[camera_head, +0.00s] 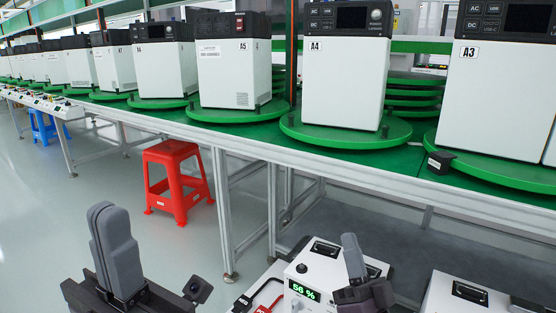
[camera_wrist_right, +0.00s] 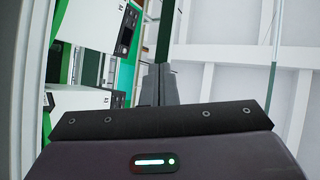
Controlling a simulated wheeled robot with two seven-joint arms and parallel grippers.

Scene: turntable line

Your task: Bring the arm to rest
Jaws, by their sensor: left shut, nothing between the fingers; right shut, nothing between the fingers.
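My left gripper (camera_head: 114,246) is at the bottom left of the head view, in front of open floor. Its fingers point up, are pressed together and hold nothing. My right gripper (camera_head: 352,256) is at the bottom centre right of the head view, in front of a white box unit with a "56 %" display (camera_head: 304,291). Its fingers are shut and empty. In the right wrist view the shut fingers (camera_wrist_right: 159,85) point away from the camera, with nothing between them.
A green-topped workbench (camera_head: 330,160) crosses the view, carrying white power units such as A4 (camera_head: 345,85) and A3 (camera_head: 490,100) on green turntables (camera_head: 345,137). A red stool (camera_head: 175,180) and a blue stool (camera_head: 45,126) stand on the floor.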

